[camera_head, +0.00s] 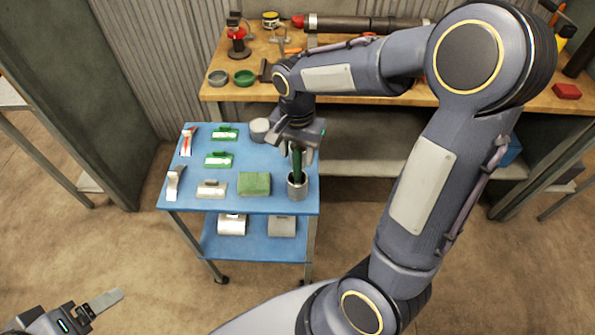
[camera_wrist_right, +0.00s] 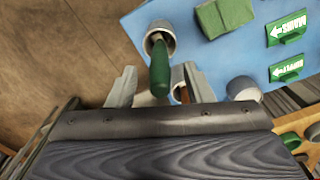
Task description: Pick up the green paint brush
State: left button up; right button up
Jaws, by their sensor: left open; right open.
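The green paint brush (camera_head: 297,166) stands upright, handle up, in a grey metal cup (camera_head: 297,189) at the front right corner of the blue cart's top. The brush's green handle (camera_wrist_right: 160,70) and the cup (camera_wrist_right: 157,30) also show in the right wrist view. My right gripper (camera_head: 296,150) is over the cup, at the upper part of the handle. In the right wrist view, its open fingers (camera_wrist_right: 160,85) lie on either side of the handle, with gaps visible. The bristles are hidden in the cup. My left gripper (camera_head: 105,300) is open and empty, low at the left, away from the cart.
The blue cart (camera_head: 240,203) also holds a green block (camera_head: 254,184), a grey round tin (camera_head: 260,130) and several small signs and tools. A wooden workbench (camera_head: 350,92) with bowls and tools stands behind. Open floor lies left of and before the cart.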

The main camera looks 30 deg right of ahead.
jog(key=shift+f, duration=0.85)
jog(key=shift+c, duration=0.5)
grip_shut()
jog(key=shift+r, duration=0.15)
